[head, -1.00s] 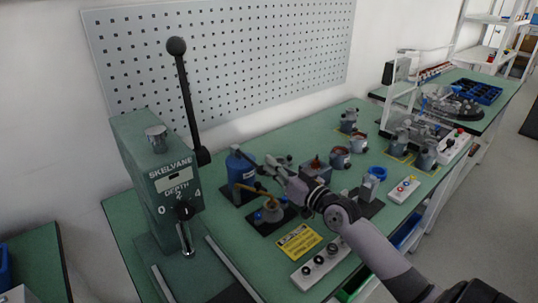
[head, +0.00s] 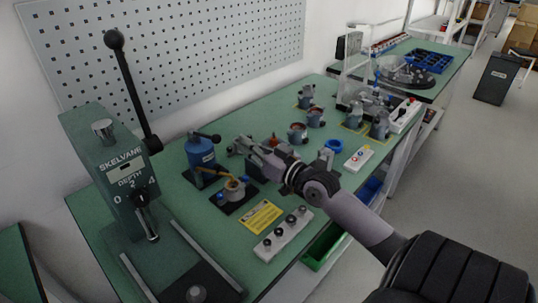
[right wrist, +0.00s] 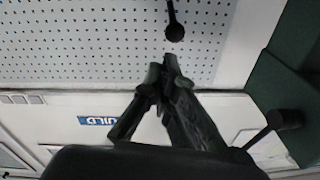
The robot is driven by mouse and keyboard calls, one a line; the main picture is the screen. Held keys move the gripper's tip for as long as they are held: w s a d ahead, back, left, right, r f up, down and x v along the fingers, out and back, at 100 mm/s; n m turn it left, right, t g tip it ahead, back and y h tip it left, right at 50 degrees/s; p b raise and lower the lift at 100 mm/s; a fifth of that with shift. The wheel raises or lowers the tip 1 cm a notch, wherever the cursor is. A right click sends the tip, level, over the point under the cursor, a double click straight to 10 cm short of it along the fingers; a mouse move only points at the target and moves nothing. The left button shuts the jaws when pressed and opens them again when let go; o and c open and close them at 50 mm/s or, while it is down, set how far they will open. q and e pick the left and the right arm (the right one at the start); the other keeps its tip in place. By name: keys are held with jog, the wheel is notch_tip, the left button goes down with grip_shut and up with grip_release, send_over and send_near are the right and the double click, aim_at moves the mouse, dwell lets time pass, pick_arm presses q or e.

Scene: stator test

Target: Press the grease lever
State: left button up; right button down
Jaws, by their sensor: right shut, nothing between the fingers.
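A blue canister (head: 201,153) with a short black lever (head: 208,137) on top stands on a dark pad on the green bench in the head view; it looks like the grease unit. The lever points right and ends in a knob. My right gripper (head: 236,147) is shut and empty just right of the lever knob, and a small gap seems to separate them. In the right wrist view, the dark fingers of my right gripper (right wrist: 166,72) are together with nothing between them. My left gripper is not in view.
A green press (head: 115,170) with a tall ball-ended handle (head: 130,85) stands at left. A small brass-armed fixture (head: 234,187), yellow label (head: 260,216) and white button box (head: 283,234) lie in front of the canister. Several grey motor parts stand farther right.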

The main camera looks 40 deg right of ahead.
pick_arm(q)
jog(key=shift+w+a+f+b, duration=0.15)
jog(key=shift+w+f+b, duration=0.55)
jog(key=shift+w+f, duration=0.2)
pick_arm(e)
jog(key=s, duration=0.2)
jog(key=s+f, duration=0.1)
jog(key=s, duration=0.2)
jog(key=shift+s+d, duration=0.2)
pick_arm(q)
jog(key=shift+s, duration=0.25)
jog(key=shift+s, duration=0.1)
pick_arm(e)
jog(key=shift+f, duration=0.1)
